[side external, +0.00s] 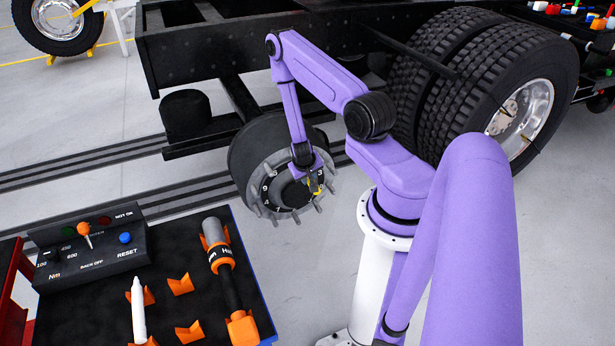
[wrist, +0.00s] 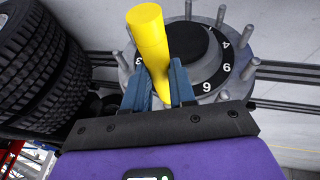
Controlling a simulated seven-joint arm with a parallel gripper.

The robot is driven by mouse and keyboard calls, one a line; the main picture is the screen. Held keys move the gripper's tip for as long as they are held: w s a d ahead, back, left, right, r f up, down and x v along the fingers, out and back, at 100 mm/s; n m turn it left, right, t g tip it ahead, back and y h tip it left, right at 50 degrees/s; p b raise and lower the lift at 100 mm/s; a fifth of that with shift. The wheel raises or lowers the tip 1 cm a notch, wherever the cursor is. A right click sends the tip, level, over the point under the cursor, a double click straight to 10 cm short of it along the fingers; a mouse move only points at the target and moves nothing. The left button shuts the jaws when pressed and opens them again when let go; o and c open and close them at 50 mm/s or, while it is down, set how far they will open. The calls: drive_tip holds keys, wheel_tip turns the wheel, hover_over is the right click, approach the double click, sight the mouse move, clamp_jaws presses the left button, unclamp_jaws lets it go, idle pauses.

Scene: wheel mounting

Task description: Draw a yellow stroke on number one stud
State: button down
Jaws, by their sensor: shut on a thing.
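My gripper (wrist: 160,88) is shut on a yellow marker (wrist: 150,38), which points away from the wrist toward the hub. In the side external view my gripper (side external: 309,174) is in front of the hub's right part, and a bit of the yellow marker (side external: 315,187) shows there. The wheel hub (wrist: 228,92) has a black numbered ring (wrist: 234,54) and metal studs (wrist: 220,15) around its rim. In the side external view the hub (side external: 259,178) is partly covered by my arm. I cannot make out the number one stud or whether the marker touches any stud.
A black tool table (side external: 185,270) at the lower left bears a control box (side external: 90,250), a white marker (side external: 138,310), an orange-and-black tool (side external: 225,275) and orange holders (side external: 180,285). Large double tyres (side external: 480,85) stand right of the hub, under the dark truck frame (side external: 220,45).

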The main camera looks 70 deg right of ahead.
drive_tip(key=s+a, duration=0.4)
drive_tip(key=shift+a, duration=0.15)
idle(0.7)
drive_tip(key=shift+s, duration=0.1)
drive_tip(key=w+a+r+n+t, duration=0.1)
drive_tip(key=w+a+r+n, duration=0.2)
drive_tip(key=w+r, duration=1.05)
drive_tip(key=w+a+r+n+t+y, duration=0.1)
drive_tip(key=a+r+n, duration=0.1)
drive_tip(key=a+r, duration=0.5)
drive_tip(key=w+a+r+n+t+y, duration=0.1)
drive_tip(key=a+r, duration=0.6)
drive_tip(key=a, duration=0.8)
drive_tip(key=shift+w+n, duration=0.2)
drive_tip(key=shift+n, duration=0.7)
drive_tip(key=shift+d, duration=0.1)
